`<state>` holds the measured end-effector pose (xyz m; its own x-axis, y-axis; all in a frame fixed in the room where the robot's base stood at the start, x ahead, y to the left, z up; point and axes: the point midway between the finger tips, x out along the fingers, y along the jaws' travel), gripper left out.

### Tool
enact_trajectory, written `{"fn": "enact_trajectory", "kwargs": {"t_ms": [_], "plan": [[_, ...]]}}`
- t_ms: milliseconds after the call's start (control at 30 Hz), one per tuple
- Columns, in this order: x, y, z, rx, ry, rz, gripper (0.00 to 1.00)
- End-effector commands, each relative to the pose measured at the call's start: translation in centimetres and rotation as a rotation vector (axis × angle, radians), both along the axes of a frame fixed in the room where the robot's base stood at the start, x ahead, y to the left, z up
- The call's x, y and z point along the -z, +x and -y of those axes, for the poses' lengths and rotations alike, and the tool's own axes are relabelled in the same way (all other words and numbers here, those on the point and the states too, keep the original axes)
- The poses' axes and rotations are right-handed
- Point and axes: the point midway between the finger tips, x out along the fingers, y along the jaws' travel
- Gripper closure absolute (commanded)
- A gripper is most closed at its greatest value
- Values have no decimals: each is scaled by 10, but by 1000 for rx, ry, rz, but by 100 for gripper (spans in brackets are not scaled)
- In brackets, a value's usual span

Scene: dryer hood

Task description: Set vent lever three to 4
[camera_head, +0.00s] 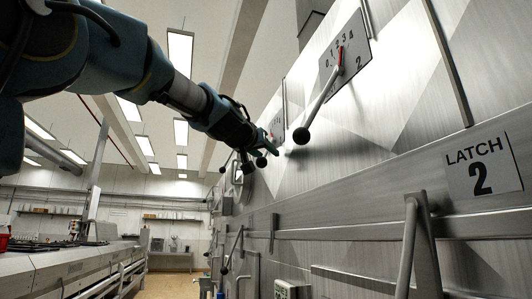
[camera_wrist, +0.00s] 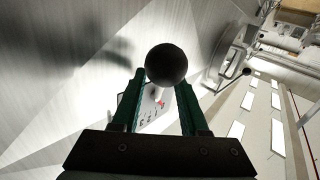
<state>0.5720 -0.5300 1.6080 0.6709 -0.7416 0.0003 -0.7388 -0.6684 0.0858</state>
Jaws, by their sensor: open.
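In the wrist view a black ball knob (camera_wrist: 166,64) of a vent lever sits at the tips of my gripper (camera_wrist: 166,80), between its two green fingers. The fingers are apart; contact with the knob cannot be told. Behind it is a pale scale plate (camera_wrist: 153,106) with small figures and a red mark, too small to read. In the head view my gripper (camera_head: 268,151) is beside the hood wall, near a farther scale plate (camera_head: 278,126) that it partly hides. That lever's number and setting are not legible.
Nearer in the head view is the vent lever marked 2 (camera_head: 317,107), with its knob hanging low and a 0 to 4 plate (camera_head: 359,50). The latch 2 handle (camera_head: 412,240) juts out below. A counter (camera_head: 55,272) stands at left, with open floor between.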

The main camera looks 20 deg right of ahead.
Motion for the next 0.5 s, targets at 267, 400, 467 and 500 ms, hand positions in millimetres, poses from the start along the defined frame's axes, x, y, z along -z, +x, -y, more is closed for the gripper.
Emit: {"fn": "enact_trajectory", "kwargs": {"t_ms": [267,400,467,500], "plan": [[0,0,0,0,0,0,82],[0,0,0,0,0,0,98],[0,0,0,0,0,0,100],[0,0,0,0,0,0,100]]}}
